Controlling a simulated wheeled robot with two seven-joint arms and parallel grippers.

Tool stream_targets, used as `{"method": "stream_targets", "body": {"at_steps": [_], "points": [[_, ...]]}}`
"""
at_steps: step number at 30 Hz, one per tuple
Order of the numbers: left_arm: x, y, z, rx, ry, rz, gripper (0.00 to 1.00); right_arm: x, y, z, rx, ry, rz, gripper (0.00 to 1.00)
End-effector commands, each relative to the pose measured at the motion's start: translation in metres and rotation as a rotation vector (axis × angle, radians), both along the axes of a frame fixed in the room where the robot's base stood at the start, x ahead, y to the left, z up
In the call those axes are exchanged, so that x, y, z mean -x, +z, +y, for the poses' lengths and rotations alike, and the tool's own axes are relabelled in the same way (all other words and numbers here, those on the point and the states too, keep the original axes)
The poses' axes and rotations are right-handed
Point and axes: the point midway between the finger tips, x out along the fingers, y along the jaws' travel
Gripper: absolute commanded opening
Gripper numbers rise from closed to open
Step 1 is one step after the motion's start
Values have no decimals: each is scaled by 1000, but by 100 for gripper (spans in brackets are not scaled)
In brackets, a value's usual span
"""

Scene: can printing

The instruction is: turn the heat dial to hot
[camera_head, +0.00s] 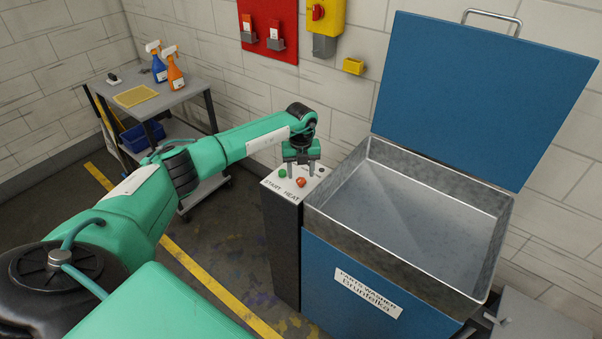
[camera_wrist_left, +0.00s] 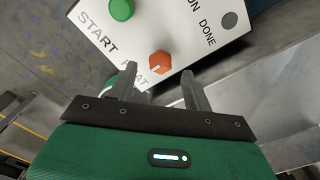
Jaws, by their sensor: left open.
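The heat dial is a red-orange knob (camera_head: 301,182) on the white top of the control post (camera_head: 286,250), next to the word HEAT. In the left wrist view the dial (camera_wrist_left: 159,63) has a small pale mark on it and sits just beyond the fingertips. A green START button (camera_wrist_left: 121,9) is beside it; it also shows in the head view (camera_head: 282,172). My left gripper (camera_head: 300,170) is above the panel, its fingers (camera_wrist_left: 158,70) apart and pointing at the dial, with nothing between them. My right gripper is not in view.
A blue parts washer (camera_head: 330,262) with its lid (camera_head: 485,95) raised stands right beside the post. A cart (camera_head: 190,93) with two spray bottles is at the back left. A red board (camera_head: 268,30) and a yellow box hang on the wall.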

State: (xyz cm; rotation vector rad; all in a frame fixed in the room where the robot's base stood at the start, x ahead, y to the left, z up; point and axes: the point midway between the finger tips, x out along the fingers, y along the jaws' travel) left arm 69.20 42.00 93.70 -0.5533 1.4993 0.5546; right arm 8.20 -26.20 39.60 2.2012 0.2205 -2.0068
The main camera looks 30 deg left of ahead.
Motion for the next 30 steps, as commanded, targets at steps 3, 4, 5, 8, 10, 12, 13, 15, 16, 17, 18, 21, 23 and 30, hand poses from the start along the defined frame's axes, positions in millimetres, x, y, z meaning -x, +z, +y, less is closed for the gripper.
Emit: {"method": "stream_targets", "body": {"at_steps": [3,4,5,8,10,12,13,15,16,17,18,21,23,30], "points": [[0,-15,-1,1,-1,1,51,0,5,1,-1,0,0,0],[0,-18,0,0,0,1,51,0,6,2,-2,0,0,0],[0,-20,0,1,0,2,51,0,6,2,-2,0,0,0],[0,-26,0,1,0,1,51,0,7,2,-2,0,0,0],[0,-27,0,1,0,-1,51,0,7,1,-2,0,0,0],[0,-28,0,1,0,-1,51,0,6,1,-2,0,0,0],[0,-28,0,1,0,-1,51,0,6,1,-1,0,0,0],[0,-28,0,1,-1,-1,51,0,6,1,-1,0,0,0],[0,-28,0,1,-1,-1,51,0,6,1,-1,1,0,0],[0,-28,0,1,-1,-1,49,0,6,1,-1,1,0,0],[0,-28,0,1,-1,-1,41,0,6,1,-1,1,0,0],[0,-28,0,1,-1,-1,21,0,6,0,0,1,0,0],[0,-27,0,1,-1,-1,9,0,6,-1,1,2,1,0],[0,-28,0,1,-12,-1,6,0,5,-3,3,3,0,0]]}}
